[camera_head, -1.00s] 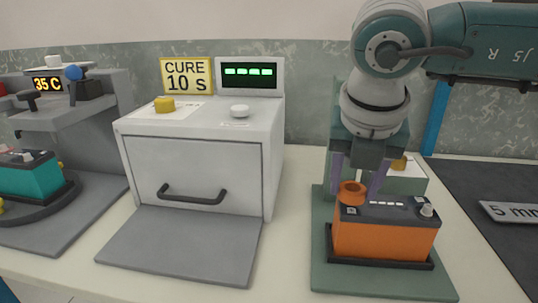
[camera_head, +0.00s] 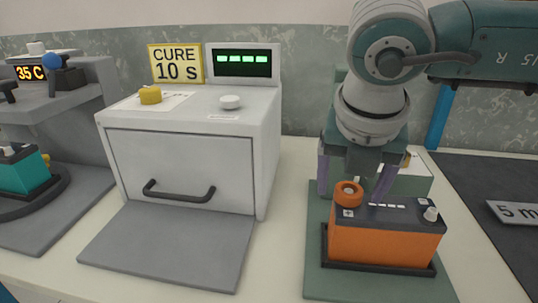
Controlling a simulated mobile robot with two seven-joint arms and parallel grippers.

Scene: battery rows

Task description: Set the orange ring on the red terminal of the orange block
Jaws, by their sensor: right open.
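The orange block (camera_head: 385,244) sits in a dark tray on a green mat at the right, with a light terminal (camera_head: 431,214) at its right end. The orange ring (camera_head: 341,201) is at the block's left top end, by a plus mark, where the red terminal would be. A pale bit shows in the ring's opening; I cannot tell whether the ring is seated around a terminal. My right gripper (camera_head: 350,195) is open, its two purple fingers spread on either side of the ring, apart from it. My left gripper is out of view.
A grey box-shaped oven (camera_head: 184,165) with a handle and a CURE 10 S sign (camera_head: 176,63) stands left of the block. A grey plate (camera_head: 165,252) lies before it. A teal block (camera_head: 22,173) is far left. A pale green box (camera_head: 405,181) stands behind the orange block.

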